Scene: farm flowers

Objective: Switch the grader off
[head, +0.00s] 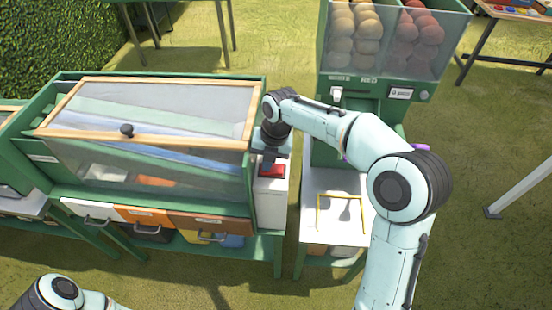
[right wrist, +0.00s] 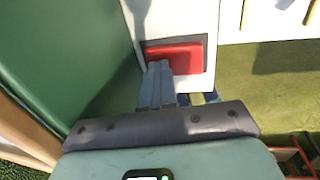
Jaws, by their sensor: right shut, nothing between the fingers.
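The grader (head: 150,120) is a long green machine with a clear, wood-framed lid, at the left of the head view. At its right end stands a white box (head: 271,205) with a red switch (head: 272,170) on top. The switch also shows in the right wrist view (right wrist: 180,56), set in a dark surround. My right gripper (head: 268,155) points down beside the switch. In the right wrist view its shut, empty fingers (right wrist: 160,72) overlap the switch's near left corner; I cannot tell whether they touch it. Whether the switch is on or off is unclear. My left gripper is out of view.
The grader's green wall (right wrist: 60,50) is close on the left of my right gripper. Colored drawers (head: 140,215) sit under the grader. A green dispenser (head: 390,70) with pale and red balls stands right, above a white shelf (head: 315,215) with a yellow frame.

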